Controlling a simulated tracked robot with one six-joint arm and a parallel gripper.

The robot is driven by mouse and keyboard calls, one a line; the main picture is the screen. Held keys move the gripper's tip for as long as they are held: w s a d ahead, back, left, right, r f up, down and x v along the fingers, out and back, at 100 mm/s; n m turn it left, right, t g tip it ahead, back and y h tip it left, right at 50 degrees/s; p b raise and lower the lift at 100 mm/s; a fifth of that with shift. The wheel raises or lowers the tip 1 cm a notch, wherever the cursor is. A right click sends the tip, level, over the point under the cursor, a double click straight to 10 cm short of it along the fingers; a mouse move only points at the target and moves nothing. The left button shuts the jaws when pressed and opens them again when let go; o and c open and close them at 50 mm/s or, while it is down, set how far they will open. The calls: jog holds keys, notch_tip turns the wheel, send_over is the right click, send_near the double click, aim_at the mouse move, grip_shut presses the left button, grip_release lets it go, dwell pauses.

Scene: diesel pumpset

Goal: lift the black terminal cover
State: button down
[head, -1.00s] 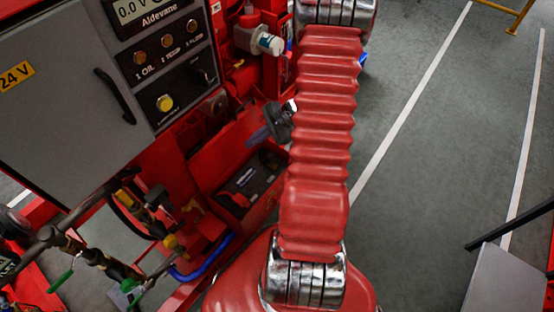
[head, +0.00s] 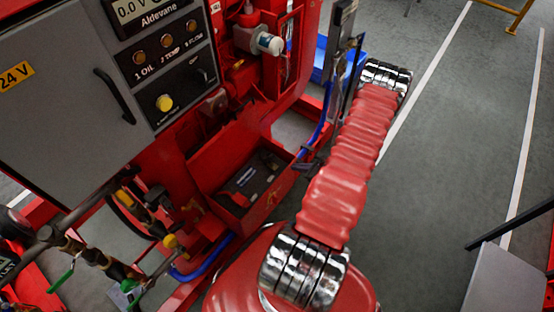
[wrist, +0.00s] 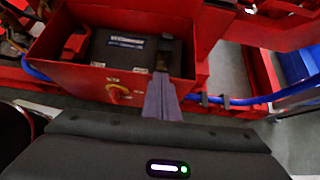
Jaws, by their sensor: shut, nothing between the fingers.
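The dark battery (head: 252,178) sits in an open red tray (head: 222,208). It also shows in the wrist view (wrist: 122,48), with a pale label on top. A black raised piece at the battery's right end (wrist: 174,47), partly behind my fingers, looks like the terminal cover; its outline is hard to separate from the dark battery. My gripper (wrist: 163,72) is shut and empty, its fingertips overlapping the tray's right end in the wrist view.
A blue hose (wrist: 240,101) runs along the red frame beside the tray. The grey control cabinet (head: 60,90) stands left of the tray. Open floor (head: 450,130) lies to the right.

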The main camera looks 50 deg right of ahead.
aim_at(271, 159)
jog(key=shift+f, duration=0.1)
dwell(0.3)
jog(key=x, duration=1)
jog(key=shift+w+a+r, duration=0.1)
jog(key=shift+w+r, duration=0.8)
jog(key=shift+w, duration=0.15)
jog(key=shift+w+r, duration=0.4)
jog(key=shift+w, duration=0.1)
